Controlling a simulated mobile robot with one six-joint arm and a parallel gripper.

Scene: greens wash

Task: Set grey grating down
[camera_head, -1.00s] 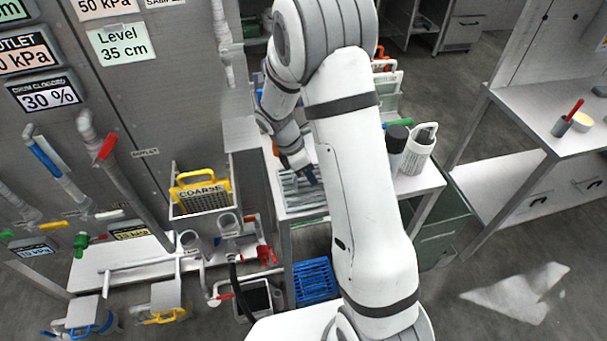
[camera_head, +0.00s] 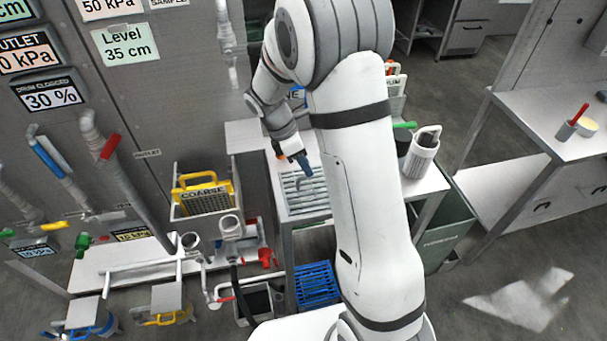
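The grey grating (camera_head: 318,201) is a slatted panel lying flat on the small steel table to the left of my arm. A curved grey piece, perhaps its handle, shows just below my gripper. My gripper (camera_head: 306,171) points down over the far part of the grating, its dark blue fingertip close to the slats. The view is too small to show whether the fingers are apart or touch the grating. My arm hides the right side of the grating.
A yellow-handled COARSE basket (camera_head: 202,196) hangs on the panel at left. A white perforated canister (camera_head: 422,153) stands on the table right of my arm. A blue crate (camera_head: 317,285) is below the table. Pipes and valves crowd the lower left.

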